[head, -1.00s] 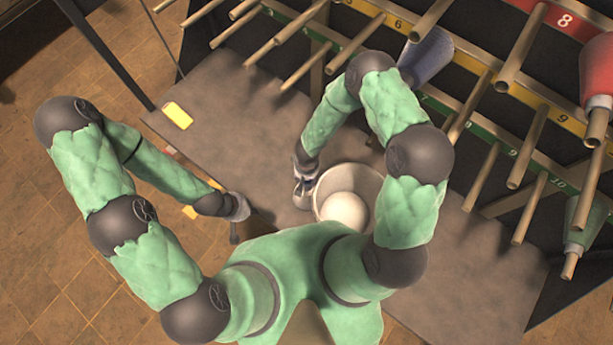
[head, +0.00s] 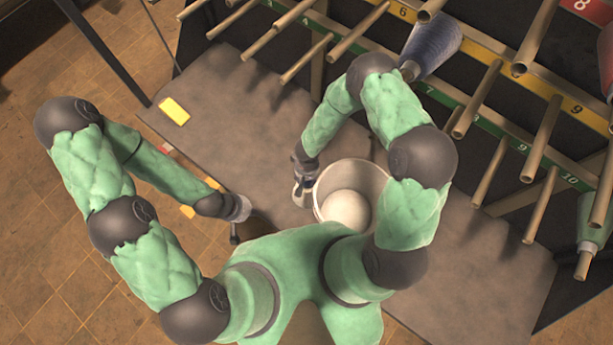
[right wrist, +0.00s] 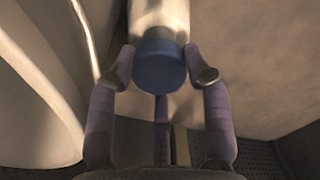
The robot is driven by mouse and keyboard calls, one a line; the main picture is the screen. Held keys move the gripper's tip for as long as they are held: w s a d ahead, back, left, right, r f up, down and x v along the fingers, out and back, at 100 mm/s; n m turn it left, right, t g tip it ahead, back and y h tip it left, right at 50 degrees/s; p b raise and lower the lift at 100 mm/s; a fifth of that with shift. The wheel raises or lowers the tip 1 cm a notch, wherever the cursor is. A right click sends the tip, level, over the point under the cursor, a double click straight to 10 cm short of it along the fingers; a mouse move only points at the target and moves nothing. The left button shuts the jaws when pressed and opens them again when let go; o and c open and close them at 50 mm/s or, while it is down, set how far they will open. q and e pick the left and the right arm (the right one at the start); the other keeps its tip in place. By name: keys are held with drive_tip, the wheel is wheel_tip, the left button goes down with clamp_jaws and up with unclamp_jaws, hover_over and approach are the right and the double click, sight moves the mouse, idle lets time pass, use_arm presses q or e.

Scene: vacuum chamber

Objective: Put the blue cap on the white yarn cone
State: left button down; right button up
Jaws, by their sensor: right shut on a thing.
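A blue cap (right wrist: 160,67) sits between the two fingers of my right gripper (right wrist: 166,72) in the right wrist view. A pale, whitish cylindrical body (right wrist: 160,18) lies directly beyond the cap, in line with it. I cannot tell whether this is the white yarn cone or whether the cap is seated on it. In the head view my right gripper (head: 304,190) is low, beside the left of a pale round bin, and its fingers are small there. My left gripper (head: 239,212) hangs left of my body, with no object visible in it; its opening is unclear.
The pale bin (head: 378,181) holds a white rounded thing (head: 345,210). A numbered peg rack (head: 480,75) fills the back right, with a blue-grey cone (head: 431,46) and a green cone (head: 592,222). A yellow block (head: 174,111) lies on the grey floor plate.

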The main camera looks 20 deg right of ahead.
drive_tip(key=shift+b, duration=1.1)
idle(1.5)
drive_tip(key=shift+f, duration=0.1)
drive_tip(key=shift+f+b, duration=1.5)
drive_tip(key=shift+b, duration=0.5)
drive_tip(key=o, duration=0.9)
drive_tip(key=shift+r, duration=0.1)
wheel_tip(320, 180, up, 12)
drive_tip(key=shift+d, duration=0.1)
drive_tip(key=shift+s, duration=0.1)
